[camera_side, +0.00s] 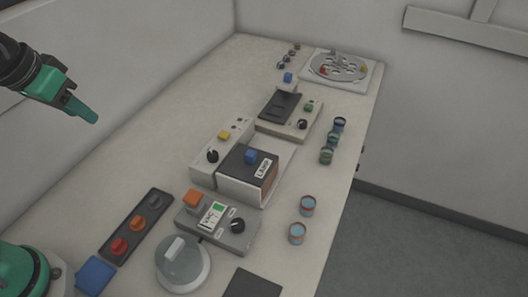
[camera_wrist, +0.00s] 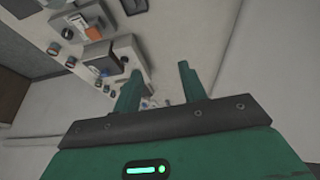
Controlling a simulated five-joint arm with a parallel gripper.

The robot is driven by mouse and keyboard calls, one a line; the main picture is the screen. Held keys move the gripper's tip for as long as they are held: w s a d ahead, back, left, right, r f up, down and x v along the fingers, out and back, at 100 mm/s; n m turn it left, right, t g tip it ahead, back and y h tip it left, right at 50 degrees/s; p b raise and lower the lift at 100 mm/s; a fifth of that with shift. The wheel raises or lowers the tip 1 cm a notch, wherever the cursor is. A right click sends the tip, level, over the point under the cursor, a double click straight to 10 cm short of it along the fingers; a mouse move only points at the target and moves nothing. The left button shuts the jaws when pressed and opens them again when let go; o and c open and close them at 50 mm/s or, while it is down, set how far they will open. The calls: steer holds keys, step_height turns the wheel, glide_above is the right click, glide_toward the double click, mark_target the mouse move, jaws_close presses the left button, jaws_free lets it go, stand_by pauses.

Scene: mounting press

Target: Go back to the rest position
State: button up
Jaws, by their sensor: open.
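My gripper (camera_side: 84,108) is green and hangs at the upper left of the side view, high above the bench and well apart from everything on it. In the wrist view my gripper (camera_wrist: 158,88) shows two green fingers spread apart with nothing between them. The gripper is open and empty. The bench (camera_side: 150,150) lies below and to the right of it in the side view.
A press unit (camera_side: 248,176) with a blue knob and a LAMP label stands mid-bench. A VAC box (camera_side: 218,225) and a round lidded pot (camera_side: 183,265) stand nearer. Several small cups (camera_side: 307,205) line the right edge. A disc tray (camera_side: 338,68) lies at the back.

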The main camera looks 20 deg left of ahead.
steer(key=shift+t, duration=0.4)
steer(key=shift+s+a+f, duration=0.35)
steer(key=shift+s, duration=0.35)
steer(key=shift+s+a+f, duration=0.3)
steer(key=shift+s+a, duration=0.1)
steer(key=shift+s, duration=0.35)
steer(key=shift+s+a+f, duration=0.35)
steer(key=shift+s, duration=0.35)
steer(key=shift+c, duration=0.4)
